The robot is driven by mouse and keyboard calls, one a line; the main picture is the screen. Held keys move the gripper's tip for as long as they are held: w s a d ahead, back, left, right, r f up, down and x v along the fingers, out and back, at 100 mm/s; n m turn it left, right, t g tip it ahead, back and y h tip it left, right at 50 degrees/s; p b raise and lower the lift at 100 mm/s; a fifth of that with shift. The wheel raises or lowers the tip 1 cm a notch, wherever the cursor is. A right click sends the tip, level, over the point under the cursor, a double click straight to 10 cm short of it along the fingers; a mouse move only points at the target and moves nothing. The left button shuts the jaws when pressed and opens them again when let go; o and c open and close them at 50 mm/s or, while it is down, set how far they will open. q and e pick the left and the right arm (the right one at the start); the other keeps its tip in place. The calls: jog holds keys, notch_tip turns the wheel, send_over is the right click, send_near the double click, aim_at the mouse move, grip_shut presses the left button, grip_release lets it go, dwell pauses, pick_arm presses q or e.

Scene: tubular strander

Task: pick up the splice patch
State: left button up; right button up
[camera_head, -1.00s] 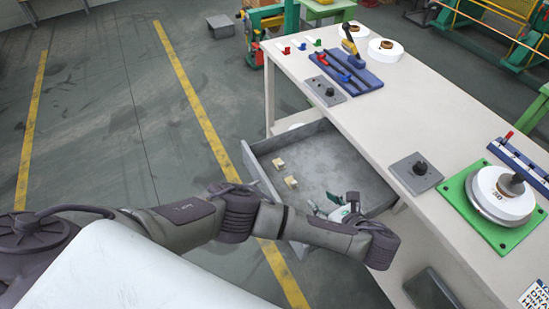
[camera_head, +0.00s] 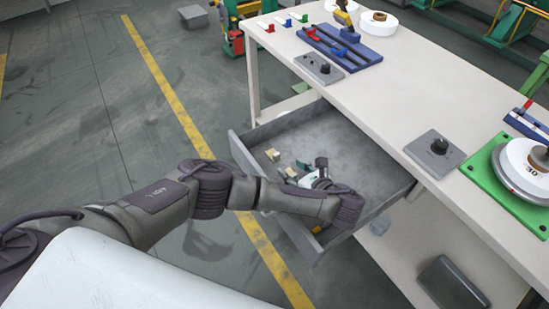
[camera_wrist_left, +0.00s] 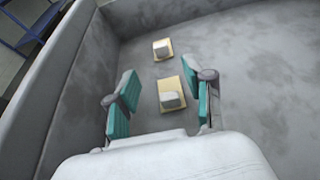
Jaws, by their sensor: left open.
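Two small splice patches, each a pale block on a yellowish base, lie apart on the floor of the open grey drawer (camera_head: 335,140). In the left wrist view the nearer patch (camera_wrist_left: 170,93) lies between the two teal-padded fingers of my left gripper (camera_wrist_left: 160,82), with visible gaps. The farther patch (camera_wrist_left: 161,49) lies beyond the fingertips, and it also shows in the head view (camera_head: 272,155). My left gripper (camera_head: 302,171) is open and empty, reaching into the drawer; in the head view it partly hides the nearer patch. My right gripper is out of view.
The drawer walls surround the patches, with bare drawer floor to their right. The white worktop (camera_head: 400,105) above carries a grey knob box (camera_head: 435,155), a blue fixture (camera_head: 350,48) and a green plate with a reel (camera_head: 525,170).

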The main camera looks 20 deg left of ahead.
aim_at(277, 156)
pick_arm(q)
jog(key=x, duration=0.8)
jog(key=shift+w+r, duration=0.15)
jog(key=shift+d, duration=0.1)
jog(key=c, duration=0.8)
